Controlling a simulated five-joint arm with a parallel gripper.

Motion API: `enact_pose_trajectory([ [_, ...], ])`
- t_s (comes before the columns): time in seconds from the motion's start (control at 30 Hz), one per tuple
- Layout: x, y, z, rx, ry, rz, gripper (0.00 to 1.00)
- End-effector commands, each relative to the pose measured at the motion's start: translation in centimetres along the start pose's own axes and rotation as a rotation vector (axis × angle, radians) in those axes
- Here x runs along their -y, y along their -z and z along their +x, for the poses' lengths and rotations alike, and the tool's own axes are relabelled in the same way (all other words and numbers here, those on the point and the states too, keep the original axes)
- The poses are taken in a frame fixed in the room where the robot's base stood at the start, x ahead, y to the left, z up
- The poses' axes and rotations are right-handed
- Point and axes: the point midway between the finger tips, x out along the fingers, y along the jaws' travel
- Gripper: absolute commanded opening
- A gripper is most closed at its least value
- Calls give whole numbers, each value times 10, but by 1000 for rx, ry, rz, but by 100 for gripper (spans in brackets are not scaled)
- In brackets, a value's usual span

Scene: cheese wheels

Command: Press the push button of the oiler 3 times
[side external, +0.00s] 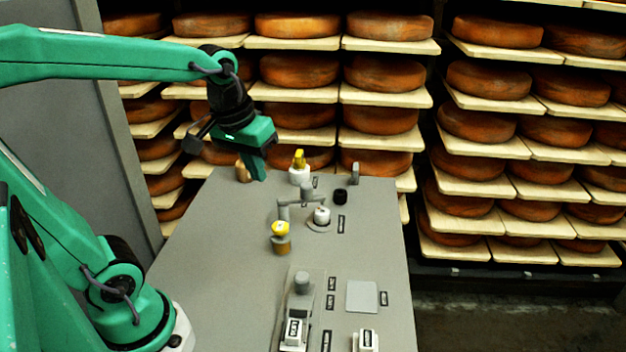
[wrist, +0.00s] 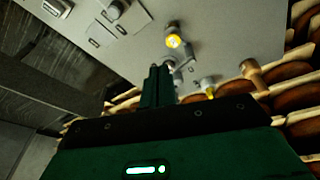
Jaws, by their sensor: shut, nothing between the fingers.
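Which part is the oiler I cannot tell for sure, as the labels are too small to read. A yellow-topped brass fitting (side external: 281,240) stands upright mid-table; its round yellow top also shows in the wrist view (wrist: 173,41). A white knob on a round grey base (side external: 321,216) is to its right. A white fitting with a yellow top (side external: 299,170) stands farther back. My gripper (side external: 259,172) is shut and empty, pointing down above the back left of the table near a brass cylinder (side external: 242,172). The wrist view shows its closed fingers (wrist: 160,72), touching nothing visible.
A grey bracket (side external: 296,196) stands between the yellow-topped fittings, with a black knob (side external: 340,196) to the right. A switch block (side external: 301,284) and a flat square plate (side external: 362,297) are at the front. Cheese shelves (side external: 300,96) rise behind. The table's left side is clear.

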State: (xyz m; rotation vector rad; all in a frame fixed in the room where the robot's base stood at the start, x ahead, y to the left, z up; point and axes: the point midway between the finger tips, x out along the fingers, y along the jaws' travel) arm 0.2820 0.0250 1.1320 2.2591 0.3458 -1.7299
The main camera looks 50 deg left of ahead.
Motion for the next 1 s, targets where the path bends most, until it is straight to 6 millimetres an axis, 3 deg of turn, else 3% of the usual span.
enact_pose_trajectory([
  [0.6,14,59,40,198,101,-348,0],
  [1.0,17,69,50,233,124,-417,0],
])
